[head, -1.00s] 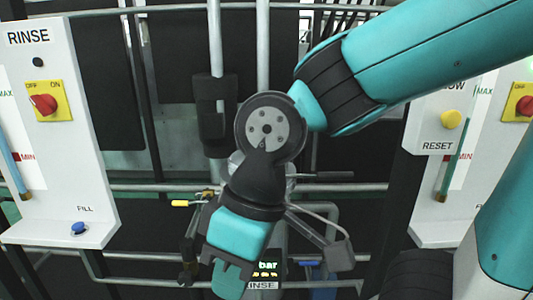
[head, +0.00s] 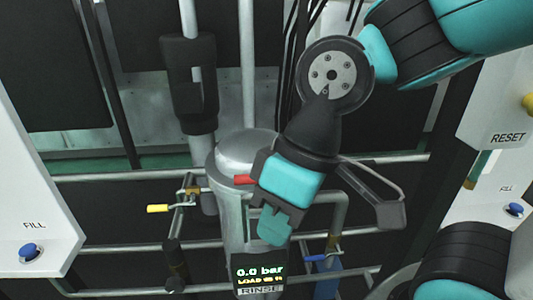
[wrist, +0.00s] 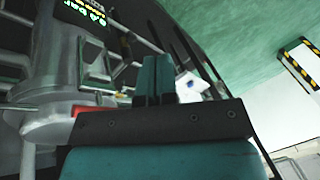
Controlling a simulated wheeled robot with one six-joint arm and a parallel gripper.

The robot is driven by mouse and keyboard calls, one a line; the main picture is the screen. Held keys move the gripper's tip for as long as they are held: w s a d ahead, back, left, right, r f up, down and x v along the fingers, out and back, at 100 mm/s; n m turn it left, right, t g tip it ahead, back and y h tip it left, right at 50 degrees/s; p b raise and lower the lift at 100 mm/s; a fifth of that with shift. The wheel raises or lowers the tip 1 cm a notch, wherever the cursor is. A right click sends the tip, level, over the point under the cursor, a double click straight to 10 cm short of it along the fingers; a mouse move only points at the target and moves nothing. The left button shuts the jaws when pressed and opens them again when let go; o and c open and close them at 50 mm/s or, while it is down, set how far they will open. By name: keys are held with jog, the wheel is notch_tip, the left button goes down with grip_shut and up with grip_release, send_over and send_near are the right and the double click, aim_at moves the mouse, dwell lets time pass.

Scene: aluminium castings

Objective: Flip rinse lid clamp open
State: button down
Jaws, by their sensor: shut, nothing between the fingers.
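The rinse vessel is a grey metal cylinder (head: 232,215) with a rounded lid (head: 245,148) and a lit display (head: 259,274) reading 0.0 bar and RINSE. A red clamp handle (head: 243,180) shows at the lid's edge, its right end hidden behind my gripper. In the wrist view the red handle (wrist: 92,110) lies left of my fingers, partly covered by the gripper body. My gripper (head: 275,228) is shut and empty, pointing down in front of the vessel's right side. Its fingers (wrist: 164,75) are together in the wrist view. I cannot tell whether it touches the handle.
A yellow-handled valve (head: 158,208) is left of the vessel and a blue-handled valve (head: 318,257) right of it. Horizontal pipes (head: 110,178) cross behind. White panels stand at both sides, with a blue FILL button (head: 30,251) on the left one.

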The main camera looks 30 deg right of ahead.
jog(key=w+d+r+n+g+h+p, duration=0.1)
jog(key=w+d+r+n+p, duration=0.1)
jog(key=w, duration=0.5)
jog(key=w+d+r+n+g+h+p, duration=0.1)
jog(key=w+d+r+n+p, duration=0.1)
jog(key=w+d+r+p, duration=0.2)
jog(key=w+d+r+n+g+h+p, duration=0.1)
jog(key=w+d+r+n+p, duration=0.1)
jog(key=w+p, duration=0.6)
jog(key=shift+w+d+r, duration=0.4)
jog(key=shift+w+r, duration=0.35)
jog(key=shift+w, duration=0.05)
jog(key=p+x, duration=0.2)
jog(key=x, duration=0.7)
jog(key=shift+s+a, duration=0.15)
jog(key=s+p, duration=0.1)
jog(key=s+a+f+p, duration=0.1)
jog(key=s, duration=0.1)
jog(key=shift+a+f, duration=0.1)
jog(key=shift+s+a+f, duration=0.15)
jog(key=shift+s+f, duration=0.1)
jog(key=shift+s, duration=0.15)
jog(key=shift+a, duration=0.15)
